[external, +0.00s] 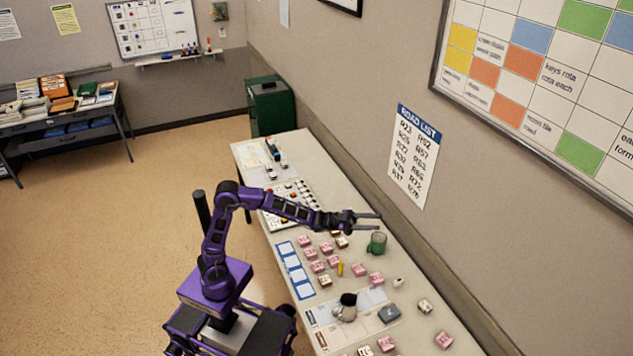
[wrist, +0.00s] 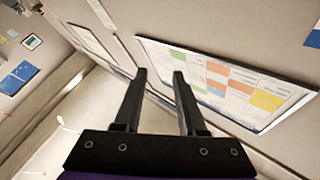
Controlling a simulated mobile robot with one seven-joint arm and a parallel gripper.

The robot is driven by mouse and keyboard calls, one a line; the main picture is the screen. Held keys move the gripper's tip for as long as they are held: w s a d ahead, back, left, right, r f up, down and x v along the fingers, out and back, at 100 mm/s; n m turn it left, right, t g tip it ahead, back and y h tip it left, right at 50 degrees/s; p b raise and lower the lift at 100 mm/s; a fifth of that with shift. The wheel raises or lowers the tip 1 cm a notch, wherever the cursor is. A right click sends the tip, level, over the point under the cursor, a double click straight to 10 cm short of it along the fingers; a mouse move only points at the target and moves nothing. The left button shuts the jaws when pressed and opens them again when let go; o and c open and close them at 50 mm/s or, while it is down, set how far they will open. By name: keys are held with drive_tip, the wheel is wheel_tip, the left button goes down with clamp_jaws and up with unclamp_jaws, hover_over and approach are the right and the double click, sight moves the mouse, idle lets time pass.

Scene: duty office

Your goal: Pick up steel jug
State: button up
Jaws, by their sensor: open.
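A rounded, pale grey vessel with a dark top (external: 346,309), which looks like the steel jug, stands on a printed sheet in the near half of the long table in the external view. Its small size keeps me from being sure. My gripper (external: 379,221) is open and empty, held above the table farther back, near the green mug and well apart from the vessel. In the wrist view my two fingers (wrist: 159,76) are spread with nothing between them. That view faces the wall boards, and no jug shows in it.
A green mug (external: 377,243) stands below my gripper. Open floor (external: 130,230) lies left.

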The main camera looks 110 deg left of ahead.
drive_tip(key=s+d+f+m+g+h, duration=0.1)
drive_tip(key=s+f+g, duration=0.1)
drive_tip(key=f, duration=0.8)
drive_tip(key=s+d+f+g+h, duration=0.1)
drive_tip(key=s+f+g, duration=0.15)
drive_tip(key=f, duration=0.75)
drive_tip(key=g+h, duration=0.2)
drive_tip(key=g, duration=0.2)
approach(344, 309)
wheel_tip(344, 309, up, 7)
drive_tip(key=a, duration=0.3)
drive_tip(key=s+d+f+g+h, duration=0.1)
drive_tip(key=s+d+f+g, duration=0.25)
drive_tip(key=s+f, duration=0.25)
drive_tip(key=shift+t, duration=0.6)
drive_tip(key=b+x, duration=0.1)
drive_tip(key=x, duration=1)
drive_tip(key=shift+w+d+f, duration=0.2)
drive_tip(key=shift+b+x, duration=0.65)
drive_tip(key=shift+x, duration=2.15)
drive_tip(key=shift+w+a, duration=0.1)
drive_tip(key=shift+a, duration=0.05)
clamp_jaws()
drive_tip(key=shift+r, duration=0.15)
